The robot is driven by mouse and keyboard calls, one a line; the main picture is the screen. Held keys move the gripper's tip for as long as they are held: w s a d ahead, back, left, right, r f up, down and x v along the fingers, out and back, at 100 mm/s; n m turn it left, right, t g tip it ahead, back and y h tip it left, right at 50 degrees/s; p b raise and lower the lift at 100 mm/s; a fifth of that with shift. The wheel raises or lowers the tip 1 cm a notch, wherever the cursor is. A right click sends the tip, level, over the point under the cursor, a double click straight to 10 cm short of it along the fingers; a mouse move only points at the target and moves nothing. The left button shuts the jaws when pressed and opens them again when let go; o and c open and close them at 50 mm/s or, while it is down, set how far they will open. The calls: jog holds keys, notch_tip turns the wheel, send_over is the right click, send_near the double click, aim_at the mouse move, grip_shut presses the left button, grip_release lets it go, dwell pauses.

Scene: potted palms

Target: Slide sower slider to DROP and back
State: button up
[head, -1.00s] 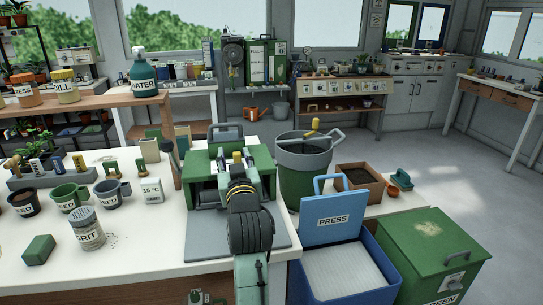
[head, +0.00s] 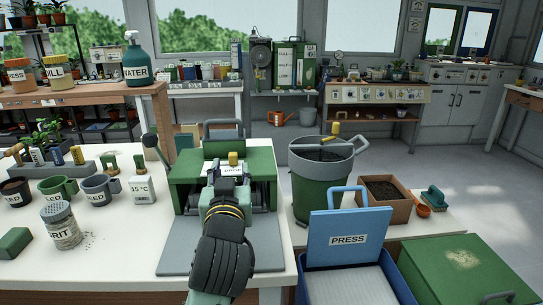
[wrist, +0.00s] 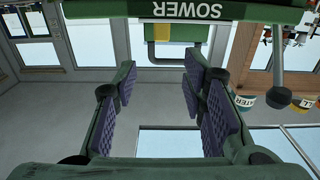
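The sower is a green box-like machine (head: 188,168) on a grey base plate (head: 178,258), on the white bench. It has a grey handle behind and a yellow knob (head: 233,158) on top, above a small white label. In the wrist view, upside down, the SOWER label (wrist: 193,10) is at the top, with a yellow piece (wrist: 162,31) just below it. My gripper (wrist: 163,97) is open, its purple pads apart with nothing between them. In the head view my wrist is in front of the sower and hides its middle. I cannot read a DROP mark.
A green-grey bucket (head: 318,185) and a blue PRESS box (head: 347,238) stand to the right. Mugs (head: 102,190), a 15°C block (head: 143,190) and a GRIT shaker (head: 62,225) are on the bench to the left. A raised shelf (head: 100,97) is behind them.

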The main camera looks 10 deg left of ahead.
aim_at(233, 156)
jog(key=x, duration=0.3)
jog(key=p+x, duration=0.1)
jog(key=x, duration=0.3)
jog(key=p+x, duration=0.1)
jog(key=x, duration=0.2)
jog(key=shift+w+a+f, duration=0.15)
jog(key=shift+w+f, duration=0.15)
jog(key=shift+f, duration=0.1)
jog(key=shift+c, duration=0.3)
grip_shut()
